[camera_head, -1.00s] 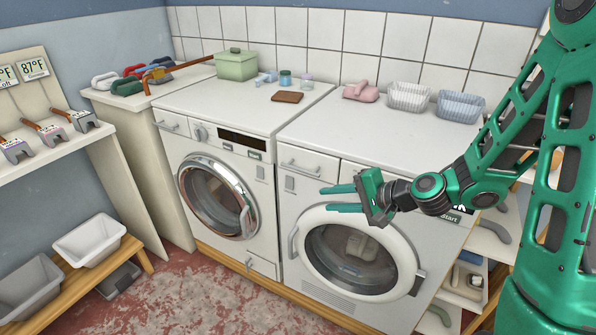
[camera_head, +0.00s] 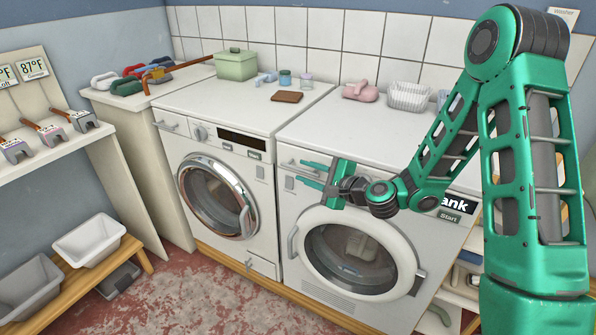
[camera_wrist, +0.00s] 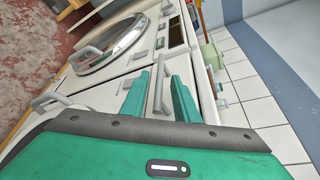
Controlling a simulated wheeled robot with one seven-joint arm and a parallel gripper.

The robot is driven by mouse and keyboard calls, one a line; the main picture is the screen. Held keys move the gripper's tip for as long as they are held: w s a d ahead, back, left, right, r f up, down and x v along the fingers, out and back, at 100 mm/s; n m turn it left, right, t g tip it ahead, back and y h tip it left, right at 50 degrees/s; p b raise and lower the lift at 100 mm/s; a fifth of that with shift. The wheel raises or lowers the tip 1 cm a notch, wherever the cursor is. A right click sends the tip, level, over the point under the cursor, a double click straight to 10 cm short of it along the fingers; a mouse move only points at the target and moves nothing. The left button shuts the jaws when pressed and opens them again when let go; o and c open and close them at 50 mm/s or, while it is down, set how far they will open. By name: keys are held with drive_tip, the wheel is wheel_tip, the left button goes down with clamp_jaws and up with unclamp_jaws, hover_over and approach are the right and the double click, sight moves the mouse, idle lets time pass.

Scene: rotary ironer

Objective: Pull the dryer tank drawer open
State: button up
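The right-hand white machine has a round door with a white ring (camera_head: 350,252) and a drawer front at its upper left. The drawer looks shut. Its grey bar handle (camera_head: 292,163) also shows in the wrist view (camera_wrist: 158,84). My gripper (camera_head: 306,173) is at this drawer front, its two teal fingers pointing left. In the wrist view my gripper (camera_wrist: 158,92) is open, with one finger on each side of the bar handle. I see gaps between bar and fingers. The fingers hide part of the drawer front in the head view.
A dark panel reading "ank" (camera_head: 454,204) and a "Start" label (camera_head: 449,217) sit right of my gripper. The left machine (camera_head: 222,197) stands close beside. A pink item (camera_head: 360,91) and a white basket (camera_head: 408,97) stand on top. The floor in front is clear.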

sight(302, 171)
drive_tip(key=shift+x, duration=1.75)
clamp_jaws()
